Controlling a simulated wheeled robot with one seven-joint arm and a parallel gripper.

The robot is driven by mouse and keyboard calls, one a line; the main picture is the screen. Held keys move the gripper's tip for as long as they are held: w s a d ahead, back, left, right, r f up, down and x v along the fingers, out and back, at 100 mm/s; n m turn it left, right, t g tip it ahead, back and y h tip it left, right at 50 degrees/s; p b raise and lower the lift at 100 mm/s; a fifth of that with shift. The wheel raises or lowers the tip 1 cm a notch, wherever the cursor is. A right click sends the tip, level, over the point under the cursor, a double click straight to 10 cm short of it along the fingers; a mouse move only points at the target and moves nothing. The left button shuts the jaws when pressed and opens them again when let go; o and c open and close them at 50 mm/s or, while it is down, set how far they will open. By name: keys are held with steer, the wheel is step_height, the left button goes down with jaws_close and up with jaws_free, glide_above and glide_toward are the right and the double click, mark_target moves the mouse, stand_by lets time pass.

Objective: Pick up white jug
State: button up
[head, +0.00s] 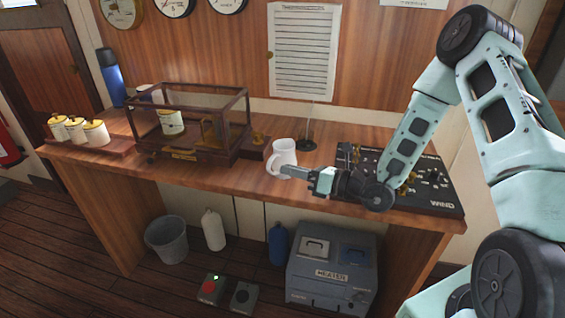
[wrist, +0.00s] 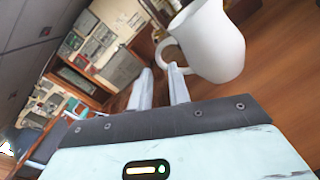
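The white jug (head: 284,156) stands upright on the wooden desk in the head view, right of the glass case. Its handle is on the left-front side. In the wrist view the jug (wrist: 214,42) is large at the upper right, with its handle near the fingertips. My gripper (head: 288,172) is at the jug's front side, fingers pointing left. In the wrist view my gripper (wrist: 160,72) has its two fingers apart, with a gap between them. The handle is just beyond the right fingertip, and I cannot tell whether they touch.
A wood-framed glass case (head: 190,125) stands left of the jug. A black instrument panel (head: 425,190) lies at the right of the desk (head: 240,186). A small black-based stand (head: 307,145) is behind the jug. A blue flask (head: 111,78) stands at the far left.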

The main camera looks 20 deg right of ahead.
mark_target(269, 161)
steer(key=p+x, duration=0.1)
steer(key=x, duration=0.5)
steer(key=shift+w+a, duration=0.25)
jaws_close()
